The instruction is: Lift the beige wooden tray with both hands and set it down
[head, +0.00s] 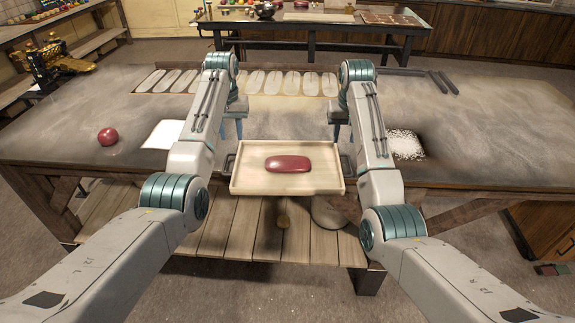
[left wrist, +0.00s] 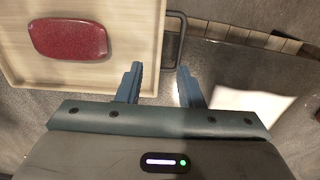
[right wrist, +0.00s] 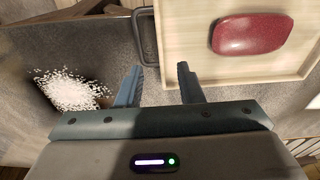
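The beige wooden tray (head: 250,183) is at the table's front edge, its near side reaching over the edge in the head view. A dark red rounded block (head: 288,163) lies on it, also seen in the left wrist view (left wrist: 68,39) and right wrist view (right wrist: 251,33). A dark handle shows on each side of the tray, in the left wrist view (left wrist: 177,45) and right wrist view (right wrist: 147,38). My left gripper (head: 232,130) and right gripper (head: 337,132) point down beyond the tray's far corners. Both are open and empty, their fingers apart near the handles.
A red ball (head: 108,137) and a white sheet (head: 162,134) lie left on the table. White granules (head: 405,145) lie to the right. A row of pale oval slots (head: 265,83) and dark bars (head: 440,82) lie at the back. A wooden shelf (head: 235,225) is below.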

